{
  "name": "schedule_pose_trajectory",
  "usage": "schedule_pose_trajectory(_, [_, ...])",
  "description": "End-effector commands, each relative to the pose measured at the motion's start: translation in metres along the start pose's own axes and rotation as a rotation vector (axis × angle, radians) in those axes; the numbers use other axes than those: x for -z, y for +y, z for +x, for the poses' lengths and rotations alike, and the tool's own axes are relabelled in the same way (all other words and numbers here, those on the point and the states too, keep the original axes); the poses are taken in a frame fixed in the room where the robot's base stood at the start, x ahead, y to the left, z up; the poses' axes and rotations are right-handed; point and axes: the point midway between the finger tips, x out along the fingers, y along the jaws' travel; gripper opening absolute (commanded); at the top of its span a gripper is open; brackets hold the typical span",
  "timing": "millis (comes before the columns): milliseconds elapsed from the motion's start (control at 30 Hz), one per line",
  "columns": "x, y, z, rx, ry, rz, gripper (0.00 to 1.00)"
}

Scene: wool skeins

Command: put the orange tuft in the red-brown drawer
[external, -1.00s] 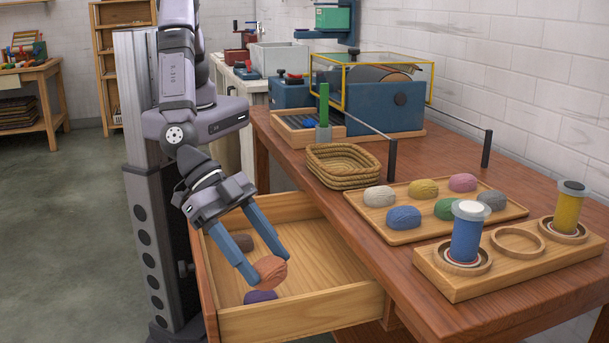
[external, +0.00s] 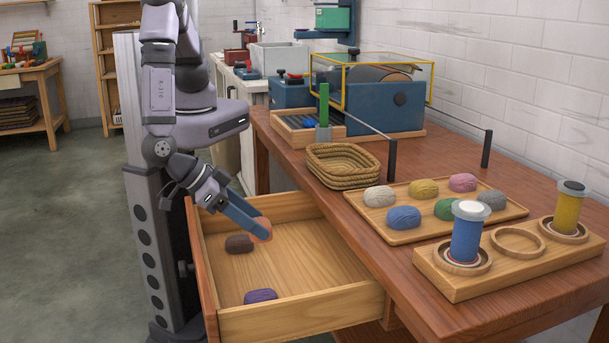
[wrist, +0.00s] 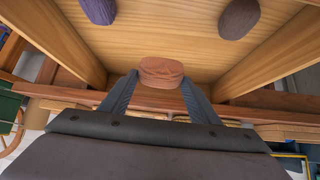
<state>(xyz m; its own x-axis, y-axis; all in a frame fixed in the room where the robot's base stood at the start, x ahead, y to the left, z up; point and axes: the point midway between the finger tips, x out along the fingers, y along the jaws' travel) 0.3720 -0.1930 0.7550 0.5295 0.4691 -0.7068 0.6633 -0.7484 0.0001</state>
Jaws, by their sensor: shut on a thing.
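My gripper (external: 255,229) is shut on the orange tuft (external: 264,226), a rounded orange-brown skein. In the wrist view the tuft (wrist: 161,72) sits between the two blue-grey fingertips. The red-brown drawer (external: 201,262) is pulled out from the table, with a red-brown front and pale wooden walls. The gripper and tuft are over the far part of the drawer; the height above its floor is hard to tell. A dark brown skein (external: 239,243) lies in the drawer beside the fingers, and a purple skein (external: 261,296) lies near its near wall.
On the table, a wooden tray (external: 440,224) carries several skeins. A rope basket (external: 342,166) stands behind it. A holder (external: 452,281) with blue and yellow spools stands at the right. The drawer's middle and right floor is clear.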

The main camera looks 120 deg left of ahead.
Motion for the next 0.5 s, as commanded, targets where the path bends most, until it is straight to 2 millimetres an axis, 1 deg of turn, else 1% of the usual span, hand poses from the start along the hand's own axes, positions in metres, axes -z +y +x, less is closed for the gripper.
schedule_pose_trajectory(100, [0.001, 0.000, 0.000, 0.032, -0.001, -0.033, 0.35])
schedule_pose_trajectory(300, [0.000, 0.000, 0.001, 0.045, 0.000, -0.044, 0.35])
schedule_pose_trajectory(367, [-0.003, -0.001, 0.004, 0.046, 0.000, -0.042, 0.35])
schedule_pose_trajectory(500, [-0.017, -0.001, 0.018, 0.046, 0.000, -0.041, 0.35])
